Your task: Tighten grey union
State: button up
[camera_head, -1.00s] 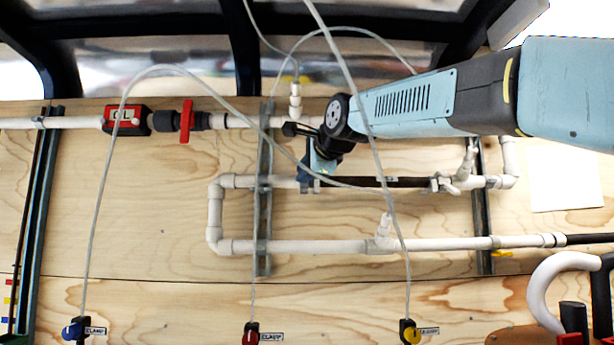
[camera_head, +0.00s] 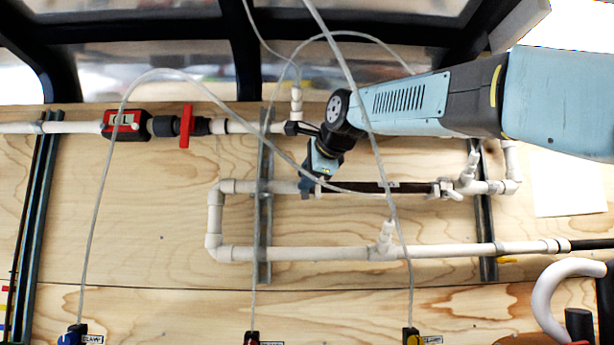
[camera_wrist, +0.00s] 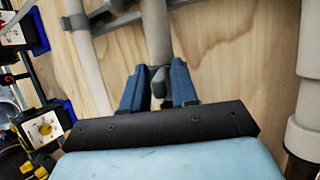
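My gripper (camera_head: 307,186) reaches down from the upper right onto the middle pipe run in the head view. Its blue fingers hide much of the pipe there. In the wrist view my gripper (camera_wrist: 160,80) has its two blue fingers on either side of a small dark grey piece (camera_wrist: 158,82) at the end of a white pipe (camera_wrist: 156,30). This piece may be part of the grey union, but I cannot tell for sure. The fingers stand apart. I cannot tell whether they press on it.
A lower white pipe (camera_head: 320,253) runs beneath. A red-handled valve (camera_head: 187,124) and a red meter (camera_head: 124,124) sit on the upper line at left. Thin clear hoses (camera_head: 350,75) hang in front of my arm. Metal rails (camera_head: 264,215) cross behind the pipes.

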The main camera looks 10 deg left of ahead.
jog(key=shift+o, duration=0.6)
jog(key=shift+s+r, duration=0.1)
jog(key=shift+s, duration=0.05)
jog(key=v, duration=1.3)
jog(key=shift+s+d, duration=0.25)
